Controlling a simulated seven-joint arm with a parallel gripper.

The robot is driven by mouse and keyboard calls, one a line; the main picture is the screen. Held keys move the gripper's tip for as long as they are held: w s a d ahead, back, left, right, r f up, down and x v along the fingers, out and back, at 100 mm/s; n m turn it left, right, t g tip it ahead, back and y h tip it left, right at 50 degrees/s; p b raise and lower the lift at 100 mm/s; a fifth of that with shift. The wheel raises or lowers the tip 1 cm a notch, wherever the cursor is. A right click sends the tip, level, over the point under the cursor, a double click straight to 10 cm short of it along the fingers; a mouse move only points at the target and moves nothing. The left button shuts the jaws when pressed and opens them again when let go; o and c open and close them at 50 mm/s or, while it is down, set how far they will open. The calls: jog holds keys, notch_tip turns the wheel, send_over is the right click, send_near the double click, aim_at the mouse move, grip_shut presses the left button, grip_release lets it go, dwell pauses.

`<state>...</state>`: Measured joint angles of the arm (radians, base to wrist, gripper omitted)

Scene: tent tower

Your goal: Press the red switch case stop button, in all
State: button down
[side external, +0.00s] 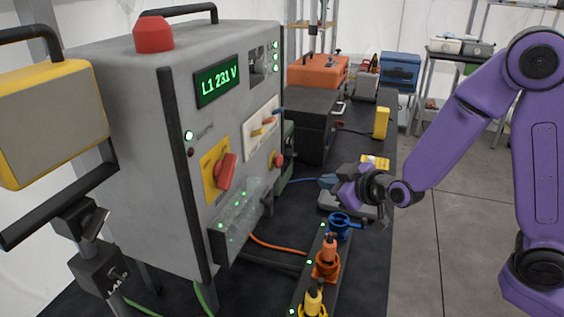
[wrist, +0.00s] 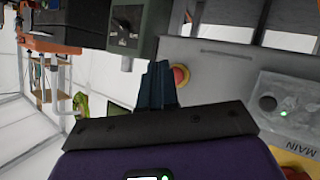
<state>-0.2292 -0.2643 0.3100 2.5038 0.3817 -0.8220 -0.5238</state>
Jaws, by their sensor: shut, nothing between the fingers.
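The red stop button (side external: 278,160) sits on the front of the grey switch case (side external: 150,130), towards its right edge. In the wrist view the red button (wrist: 180,76) has a yellow ring and is partly hidden by my fingers. My gripper (side external: 325,181) points left towards the case front, with a visible gap between its fingertips and the button. In the wrist view the shut, empty fingers (wrist: 157,72) appear just left of the button. A larger red rotary handle (side external: 224,172) on a yellow plate is further left on the case front.
A red dome (side external: 153,34) stands on top of the case. A clear cover (side external: 236,215) juts from the case's lower front. Coloured cable connectors (side external: 327,258) stand on the dark bench below my gripper. A green box (wrist: 133,27) is near the fingers in the wrist view.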

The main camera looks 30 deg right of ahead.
aim_at(278, 161)
jog(key=shift+w+d+r+m+t+h, duration=0.25)
jog(key=shift+w+d+t+h, duration=0.2)
jog(key=shift+d, duration=0.2)
jog(key=shift+w+d+r+m+t+h, duration=0.2)
jog(key=shift+w+d+t+h, duration=0.2)
jog(key=shift+d, duration=0.2)
jog(key=shift+a, duration=0.1)
jog(key=w+a, duration=0.6)
jog(key=shift+w+a, duration=0.15)
jog(key=shift+w, duration=0.05)
dwell(1.8)
jog(key=shift+w+a, duration=0.2)
jog(key=shift+w+a, duration=0.4)
jog(key=shift+a, duration=0.05)
dwell(1.1)
jog(key=shift+s+d, duration=0.75)
